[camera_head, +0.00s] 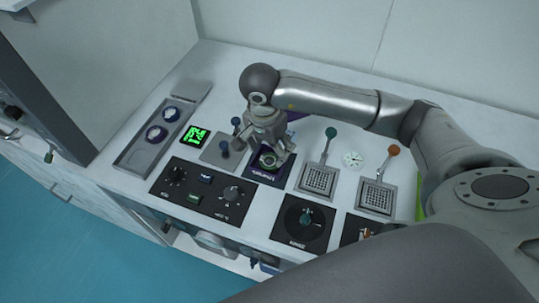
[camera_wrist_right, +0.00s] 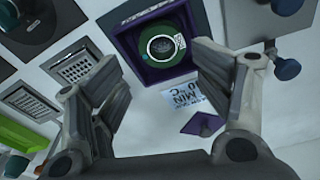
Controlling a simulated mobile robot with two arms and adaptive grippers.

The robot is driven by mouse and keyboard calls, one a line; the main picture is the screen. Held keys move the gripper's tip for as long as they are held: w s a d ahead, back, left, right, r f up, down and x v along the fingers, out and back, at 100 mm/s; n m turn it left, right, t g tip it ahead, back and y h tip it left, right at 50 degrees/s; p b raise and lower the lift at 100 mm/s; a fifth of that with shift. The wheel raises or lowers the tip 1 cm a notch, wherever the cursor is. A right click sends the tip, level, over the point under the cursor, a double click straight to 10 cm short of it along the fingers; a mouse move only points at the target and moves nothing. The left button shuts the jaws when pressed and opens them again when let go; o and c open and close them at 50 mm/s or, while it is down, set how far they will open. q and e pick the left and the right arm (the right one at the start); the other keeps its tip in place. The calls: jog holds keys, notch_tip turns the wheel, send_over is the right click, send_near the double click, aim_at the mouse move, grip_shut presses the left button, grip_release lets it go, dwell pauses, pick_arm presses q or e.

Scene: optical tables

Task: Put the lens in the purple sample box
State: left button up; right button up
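The lens (camera_head: 268,160) is a dark green ring with a pale centre. In the wrist view the lens (camera_wrist_right: 163,46) lies inside the open purple sample box (camera_wrist_right: 203,38), with the box walls around it. In the head view the purple box (camera_head: 264,175) sits in the middle of the bench, partly covered by my right gripper (camera_head: 264,150). My right gripper (camera_wrist_right: 156,68) is open above the box, its fingers spread apart and clear of the lens. I cannot tell whether the lens rests flat on the box floor. My left gripper is not in view.
A grey tray (camera_head: 139,154) with two round parts lies left, beside a green-lit display (camera_head: 195,136). Black control panels (camera_head: 203,190) line the front. Two gridded plates (camera_head: 318,180) with knobbed levers stand right. A purple flat piece (camera_wrist_right: 203,124) and a printed card (camera_wrist_right: 183,96) lie behind the box.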

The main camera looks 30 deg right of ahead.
aim_at(266, 164)
notch_tip(266, 164, up, 8)
jog(key=a+b, duration=0.1)
